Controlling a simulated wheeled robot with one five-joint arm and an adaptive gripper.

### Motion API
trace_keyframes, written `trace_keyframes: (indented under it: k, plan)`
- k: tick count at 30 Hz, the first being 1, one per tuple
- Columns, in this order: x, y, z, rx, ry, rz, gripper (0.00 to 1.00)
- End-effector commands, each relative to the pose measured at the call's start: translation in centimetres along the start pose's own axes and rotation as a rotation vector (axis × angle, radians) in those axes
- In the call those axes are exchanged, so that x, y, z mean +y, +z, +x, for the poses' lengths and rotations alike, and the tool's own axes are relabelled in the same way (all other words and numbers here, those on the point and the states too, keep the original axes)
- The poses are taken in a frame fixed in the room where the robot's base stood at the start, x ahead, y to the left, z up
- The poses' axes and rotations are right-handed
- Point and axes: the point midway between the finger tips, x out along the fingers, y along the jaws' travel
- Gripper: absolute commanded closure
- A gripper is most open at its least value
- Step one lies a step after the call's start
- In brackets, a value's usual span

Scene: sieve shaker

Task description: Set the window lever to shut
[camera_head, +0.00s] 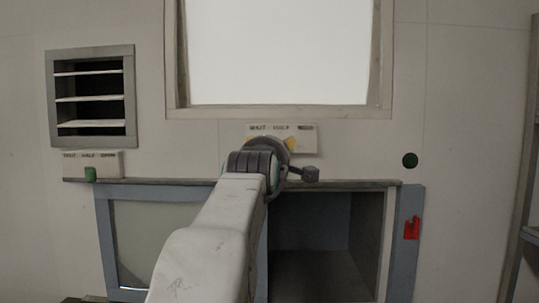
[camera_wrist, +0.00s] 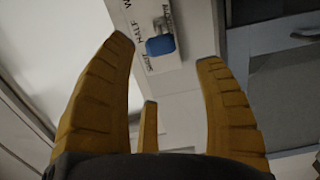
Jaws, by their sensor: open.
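The window (camera_head: 280,50) is a bright pane in a pale frame. Its label plate (camera_head: 305,130) is on the wall just below, partly hidden by my arm. In the wrist view the plate (camera_wrist: 138,47) carries printed words, among them HALF and SHUT. A blue lever knob (camera_wrist: 160,45) stands on it near these words; its exact setting is hard to tell. My gripper (camera_head: 271,145) is in front of the plate, and its yellow fingers also show in the wrist view (camera_wrist: 166,62). They are open and empty, with the knob ahead between them. I see no contact.
A vent (camera_head: 93,96) at left has its own plate with a green knob (camera_head: 90,174). Below the window is a blue-framed cabinet (camera_head: 411,260) with an open dark bay. A green button (camera_head: 410,160) and a red part (camera_head: 411,228) are at right.

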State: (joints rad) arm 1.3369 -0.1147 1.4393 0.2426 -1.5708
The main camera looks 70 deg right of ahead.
Motion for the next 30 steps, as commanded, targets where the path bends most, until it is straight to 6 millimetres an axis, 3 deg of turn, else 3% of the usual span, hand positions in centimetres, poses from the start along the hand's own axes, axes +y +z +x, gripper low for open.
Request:
trace_keyframes:
  k: [10,24,30]
  plan:
    - [0.0,0.0,-3.1,0.0,0.001,0.0,0.36]
    - [0.0,-0.1,-3.4,0.001,0.0,0.0,0.36]
    - [-0.3,-1.4,-3.3,0.03,-0.003,0.0,0.36]
